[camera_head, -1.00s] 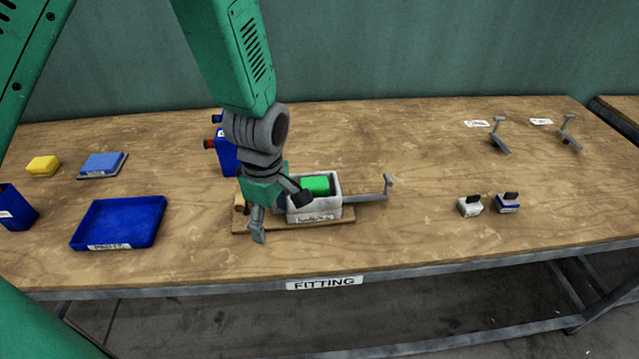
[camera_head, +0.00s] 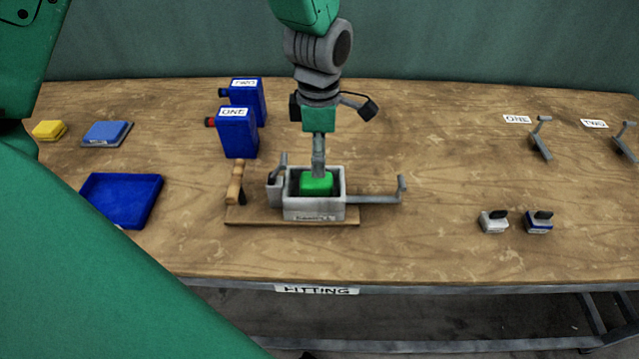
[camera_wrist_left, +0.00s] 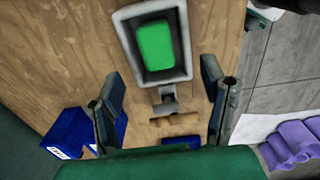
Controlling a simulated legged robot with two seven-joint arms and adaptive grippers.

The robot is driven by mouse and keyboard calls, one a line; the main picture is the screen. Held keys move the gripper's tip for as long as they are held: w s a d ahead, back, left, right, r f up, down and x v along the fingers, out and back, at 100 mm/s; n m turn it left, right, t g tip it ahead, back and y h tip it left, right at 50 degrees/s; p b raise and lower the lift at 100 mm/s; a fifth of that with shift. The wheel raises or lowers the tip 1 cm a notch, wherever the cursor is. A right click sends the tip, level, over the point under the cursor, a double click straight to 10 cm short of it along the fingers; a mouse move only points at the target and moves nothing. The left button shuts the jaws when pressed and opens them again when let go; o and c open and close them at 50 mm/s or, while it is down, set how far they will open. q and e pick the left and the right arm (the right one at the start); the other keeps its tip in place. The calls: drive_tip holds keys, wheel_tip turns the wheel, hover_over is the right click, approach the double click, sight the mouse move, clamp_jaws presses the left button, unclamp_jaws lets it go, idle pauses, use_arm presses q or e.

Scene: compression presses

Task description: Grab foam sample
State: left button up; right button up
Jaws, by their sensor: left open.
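The green foam sample (camera_head: 316,183) is a bright green block lying in the grey-white press box (camera_head: 315,211) on a wooden base at mid-table. It also shows in the left wrist view (camera_wrist_left: 156,46), inside the box walls. My left gripper (camera_head: 319,165) comes down from above, and its fingers overlap the block's back part in the head view. In the left wrist view the two fingers (camera_wrist_left: 162,80) are spread apart with nothing between them that I can see held. Contact with the foam cannot be told. My right gripper is not in view.
A blue tray (camera_head: 122,201) and a yellow block (camera_head: 49,130) lie left. Table between is clear.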

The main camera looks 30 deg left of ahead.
sight(317, 179)
use_arm(q)
drive_tip(key=shift+w+a+f, duration=0.15)
drive_tip(key=shift+f, duration=0.4)
drive_tip(key=shift+w+a+f, duration=0.15)
drive_tip(key=shift+f, duration=0.35)
drive_tip(key=shift+s+a+f, duration=0.1)
drive_tip(key=shift+f, duration=0.15)
wheel_tip(317, 179, down, 4)
drive_tip(key=shift+s+f, duration=0.1)
drive_tip(key=shift+f, duration=0.25)
drive_tip(key=shift+r, duration=0.1)
drive_tip(key=c, duration=1.1)
